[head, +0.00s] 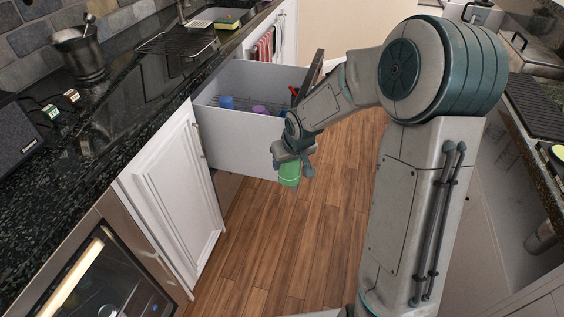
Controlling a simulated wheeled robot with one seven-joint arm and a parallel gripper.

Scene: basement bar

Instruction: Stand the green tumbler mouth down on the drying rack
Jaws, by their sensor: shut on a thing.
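The green tumbler (289,174) is in the head view, held by my gripper (291,157) in front of the open drawer, above the wooden floor. My gripper is shut on the tumbler's upper part and hides that part. I cannot tell which end is its mouth. A dark wire rack (180,40) that looks like the drying rack lies on the black counter at the back left, beside the sink. It looks bare.
The white drawer (245,128) stands open, with a blue cup (226,102), a purple cup (259,109) and a wire insert inside. A metal mortar (78,52) and a dark speaker (22,140) stand on the left counter. A sponge (226,23) lies by the sink. Floor is free.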

